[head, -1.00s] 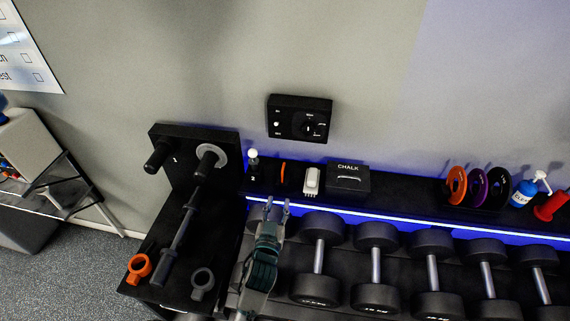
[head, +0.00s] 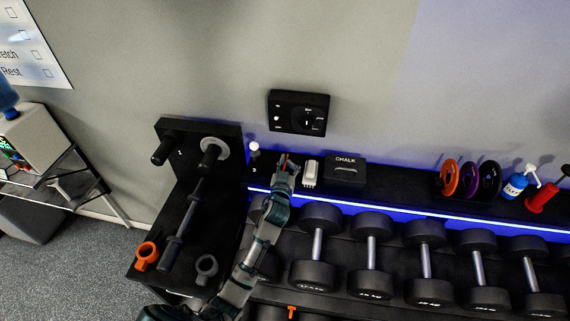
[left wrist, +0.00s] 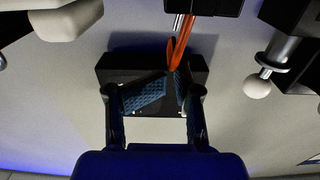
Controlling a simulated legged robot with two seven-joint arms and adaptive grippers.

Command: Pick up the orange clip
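The orange clip (left wrist: 176,52) is a thin, upright orange loop at the back shelf. In the left wrist view it comes down beside a metal rod under a black part at the top. My left gripper (left wrist: 171,78) has its fingertips drawn close together, with the clip's end between them, so it looks shut on the clip. In the head view the left gripper (head: 286,162) is over the shelf, left of a white device, and hides most of the clip. The right gripper is not in view. An orange ring collar (head: 146,256) with a tab stands on the black bench at left.
A white device (head: 310,174) and a chalk box (head: 345,171) stand just right of the gripper. A white-knobbed post (head: 255,158) is close on its left. Several dumbbells (head: 371,266) fill the rack in front. A black control box (head: 298,112) is on the wall behind.

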